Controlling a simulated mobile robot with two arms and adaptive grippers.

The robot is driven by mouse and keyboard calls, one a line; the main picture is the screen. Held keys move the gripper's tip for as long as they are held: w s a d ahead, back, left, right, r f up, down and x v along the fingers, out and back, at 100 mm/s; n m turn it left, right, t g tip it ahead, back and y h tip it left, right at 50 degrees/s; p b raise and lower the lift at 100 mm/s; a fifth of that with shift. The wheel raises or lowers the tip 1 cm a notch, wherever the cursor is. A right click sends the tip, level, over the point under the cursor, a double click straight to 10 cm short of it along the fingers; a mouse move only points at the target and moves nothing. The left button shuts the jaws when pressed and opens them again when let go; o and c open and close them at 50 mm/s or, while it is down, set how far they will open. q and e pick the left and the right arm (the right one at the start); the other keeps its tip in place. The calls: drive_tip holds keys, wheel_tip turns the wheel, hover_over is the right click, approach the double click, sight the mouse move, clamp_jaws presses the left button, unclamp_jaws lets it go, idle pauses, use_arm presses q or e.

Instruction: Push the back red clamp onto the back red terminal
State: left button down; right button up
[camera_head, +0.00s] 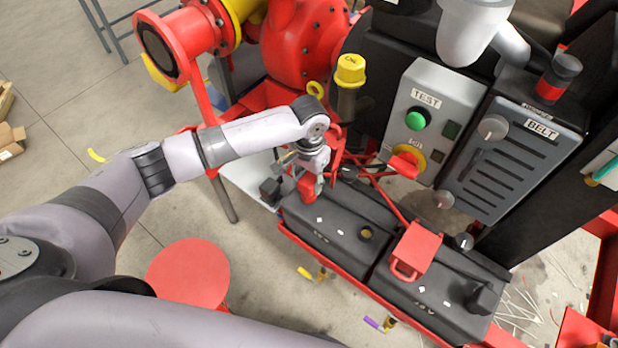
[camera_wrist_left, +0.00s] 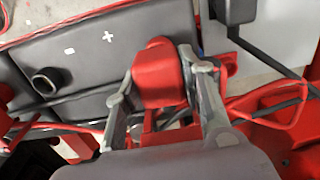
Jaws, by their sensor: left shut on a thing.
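My left gripper (camera_head: 309,174) is shut on the back red clamp (camera_head: 307,188), above the far-left end of the back black battery (camera_head: 325,222). In the left wrist view the red clamp (camera_wrist_left: 158,76) sits between the two grey fingers of the left gripper (camera_wrist_left: 162,90). A white plus mark (camera_wrist_left: 108,36) shows on the battery top just beside the clamp. The back red terminal is not visible; the clamp and gripper cover that area. I cannot tell whether the clamp is seated. My right gripper is not in view.
A second black battery (camera_head: 440,300) bears a red part (camera_head: 416,248) with a loop. Red cables (camera_head: 385,188) run behind the batteries. The grey TEST box (camera_head: 422,120) and BELT panel (camera_head: 520,155) stand behind. A red round stool-like disc (camera_head: 188,272) is at the lower left.

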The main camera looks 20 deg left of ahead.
use_arm(q)
drive_tip(key=shift+f, duration=1.05)
drive_tip(key=c, duration=1)
unclamp_jaws()
wheel_tip(320, 180, up, 12)
drive_tip(key=shift+r, duration=0.1)
